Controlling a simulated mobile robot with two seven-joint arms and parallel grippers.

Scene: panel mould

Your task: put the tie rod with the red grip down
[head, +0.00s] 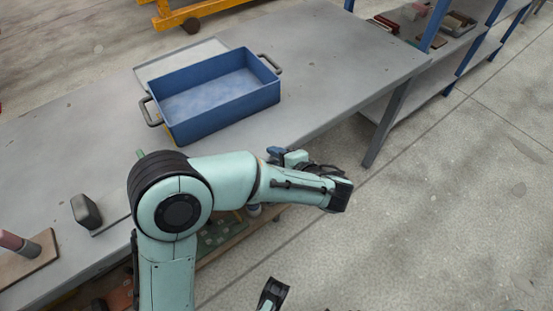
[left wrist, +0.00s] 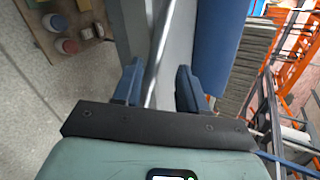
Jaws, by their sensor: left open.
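My left gripper (head: 276,152) is just past the table's near edge, in front of the blue tray, partly hidden by my own wrist. In the left wrist view its two blue fingers (left wrist: 158,80) stand apart. A thin, bright grey bar (left wrist: 163,42) runs lengthwise between them, with gaps on both sides. It looks like a rod, but I cannot tell for sure that it is the tie rod. No red grip shows on it, and its near end is hidden behind the gripper body.
The blue tray (head: 225,112) with two grey handles stands on the grey table (head: 330,60). A dark block (head: 86,211) and a pink-topped cylinder (head: 14,243) on a board are at the left. A shelf (head: 425,70) with small items stands at the upper right. Floor at right is clear.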

